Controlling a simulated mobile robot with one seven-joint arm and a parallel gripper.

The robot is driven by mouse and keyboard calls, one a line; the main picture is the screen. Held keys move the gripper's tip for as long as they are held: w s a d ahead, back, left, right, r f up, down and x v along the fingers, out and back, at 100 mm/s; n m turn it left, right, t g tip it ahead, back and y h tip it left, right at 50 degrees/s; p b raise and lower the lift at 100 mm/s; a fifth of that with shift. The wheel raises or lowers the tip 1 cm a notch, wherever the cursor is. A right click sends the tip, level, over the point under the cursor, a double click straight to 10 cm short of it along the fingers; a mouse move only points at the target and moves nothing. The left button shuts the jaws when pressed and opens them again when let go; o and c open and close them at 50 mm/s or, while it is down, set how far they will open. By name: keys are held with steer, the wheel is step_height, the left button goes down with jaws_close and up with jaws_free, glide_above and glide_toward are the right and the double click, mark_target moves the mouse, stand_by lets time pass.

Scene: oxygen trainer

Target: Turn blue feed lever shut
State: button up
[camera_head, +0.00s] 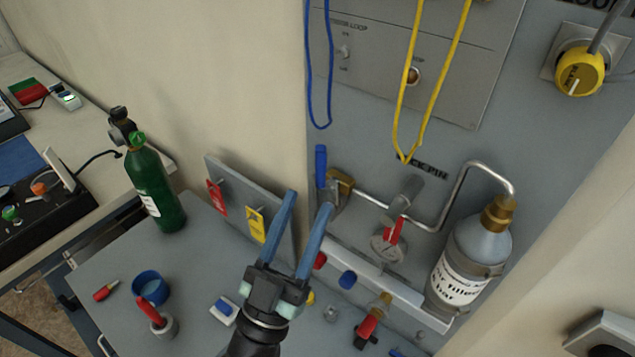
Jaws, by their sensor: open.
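The blue feed lever (321,166) stands upright at the left end of the metal pipe on the grey panel, beside a brass fitting (341,184). My gripper (309,198) is open, its two long blue-grey fingers pointing up toward the lever. The right fingertip appears just below the lever in the picture, and the left fingertip is to its left. Nothing shows between the fingers. I cannot tell the exact depth gap between the fingertips and the lever. The lever's lower end is close to the right finger.
A blue cord (318,90) and a yellow cord (402,110) hang above. Right of the lever are a red-handled valve (394,230) and a white-labelled bottle (467,265). A tag board (238,190) stands close left, with a green cylinder (155,185) beyond. Small parts lie on the bench.

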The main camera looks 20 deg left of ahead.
steer(key=v, duration=0.2)
steer(key=shift+s+f, duration=0.25)
steer(key=shift+s, duration=0.1)
